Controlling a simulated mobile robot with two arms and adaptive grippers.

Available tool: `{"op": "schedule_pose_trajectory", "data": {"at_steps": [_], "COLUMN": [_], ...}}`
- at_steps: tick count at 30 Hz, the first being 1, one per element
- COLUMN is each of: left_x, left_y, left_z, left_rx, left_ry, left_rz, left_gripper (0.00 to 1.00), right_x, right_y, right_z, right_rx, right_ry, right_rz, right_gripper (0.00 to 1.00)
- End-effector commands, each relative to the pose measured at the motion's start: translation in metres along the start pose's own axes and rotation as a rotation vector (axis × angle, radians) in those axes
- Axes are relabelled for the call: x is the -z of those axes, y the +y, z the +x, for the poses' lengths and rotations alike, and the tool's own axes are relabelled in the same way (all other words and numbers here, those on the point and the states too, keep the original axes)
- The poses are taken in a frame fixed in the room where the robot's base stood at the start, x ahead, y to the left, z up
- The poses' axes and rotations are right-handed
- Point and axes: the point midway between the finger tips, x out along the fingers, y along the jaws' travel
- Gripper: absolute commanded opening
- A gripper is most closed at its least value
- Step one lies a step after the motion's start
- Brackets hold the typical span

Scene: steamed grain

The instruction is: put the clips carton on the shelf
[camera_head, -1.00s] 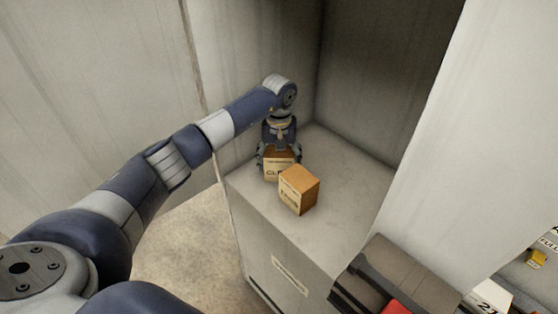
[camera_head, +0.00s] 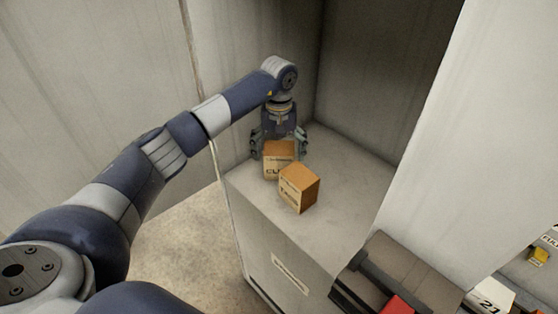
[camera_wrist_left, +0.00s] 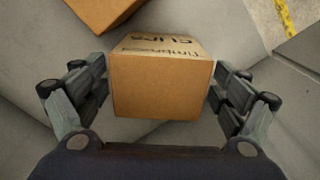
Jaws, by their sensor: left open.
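The clips carton (camera_head: 279,161) is a brown box with a pale label. It stands upright on the grey shelf (camera_head: 335,216), behind a second brown carton. My left gripper (camera_head: 279,149) is just above and behind it, with its fingers spread. In the left wrist view the clips carton (camera_wrist_left: 160,82) lies between the fingers of my left gripper (camera_wrist_left: 160,90), with a gap on each side. My right gripper is not in view.
The second carton (camera_head: 299,188) stands close in front of the clips carton; its corner also shows in the wrist view (camera_wrist_left: 103,10). Walls enclose the shelf at the back and right. Bare shelf lies to the right. A white box marked 21 (camera_head: 490,296) is at lower right.

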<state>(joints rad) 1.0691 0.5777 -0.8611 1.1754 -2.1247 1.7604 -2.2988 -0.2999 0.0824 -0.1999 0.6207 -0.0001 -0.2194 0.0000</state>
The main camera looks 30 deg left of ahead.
Motion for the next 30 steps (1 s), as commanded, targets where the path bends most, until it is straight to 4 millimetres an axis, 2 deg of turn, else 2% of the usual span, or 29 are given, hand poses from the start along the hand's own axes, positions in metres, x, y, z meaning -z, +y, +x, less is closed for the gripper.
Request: {"op": "schedule_pose_trajectory", "data": {"at_steps": [6, 12, 18, 30], "left_x": [0.001, 0.000, 0.000, 0.000], "left_y": [0.000, 0.000, 0.000, 0.000], "left_z": [-0.048, -0.077, -0.087, -0.087], "left_rx": [-0.001, -0.001, 0.000, 0.000], "left_ry": [0.005, 0.001, -0.001, -0.001], "left_rz": [0.000, 0.000, 0.000, 0.000], "left_gripper": [0.91, 0.91, 0.91, 0.91], "right_x": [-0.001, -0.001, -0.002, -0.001], "right_y": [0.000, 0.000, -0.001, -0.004], "right_z": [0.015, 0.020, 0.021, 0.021], "right_rx": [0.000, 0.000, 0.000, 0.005], "right_ry": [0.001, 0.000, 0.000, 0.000], "right_rz": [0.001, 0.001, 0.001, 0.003], "right_gripper": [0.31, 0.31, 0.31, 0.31]}}
